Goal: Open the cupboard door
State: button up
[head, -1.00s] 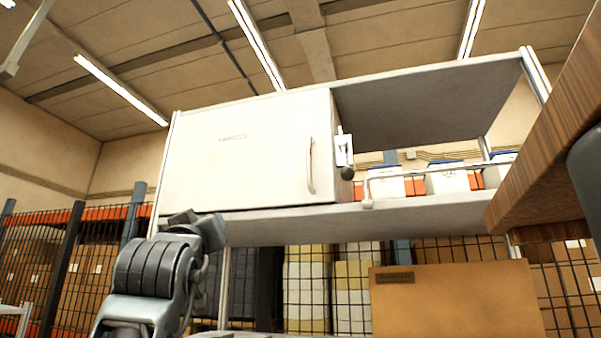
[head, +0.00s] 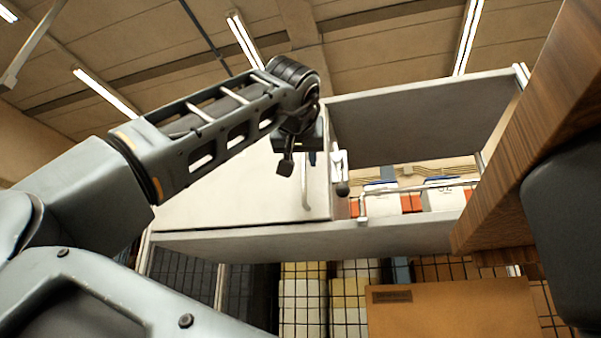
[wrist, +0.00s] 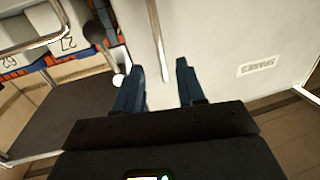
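The white cupboard door (head: 245,200) is shut, with its upright bar handle (head: 306,185) near its right edge. My arm crosses in front and hides much of the door and the handle's upper part. My gripper (head: 299,161) is at the handle's upper part. In the wrist view the picture is turned over; the two blue fingers of my gripper (wrist: 156,72) are spread apart. The handle (wrist: 157,38) shows between them, with a gap on both sides. Whether the fingertips reach past the bar I cannot tell. The door (wrist: 225,35) lies beyond.
A white latch-like piece with a dark knob (head: 342,188) sticks out just right of the door edge. The open shelf (head: 415,232) holds white bins (head: 440,190) behind a rail. A wooden surface (head: 540,130) juts in at the right. A cardboard box (head: 455,308) stands below.

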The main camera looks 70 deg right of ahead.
aim_at(304, 174)
jog(key=p+x, duration=0.1)
jog(key=x, duration=0.6)
jog(key=shift+d+p, duration=0.25)
jog(key=shift+p, duration=0.15)
grip_shut()
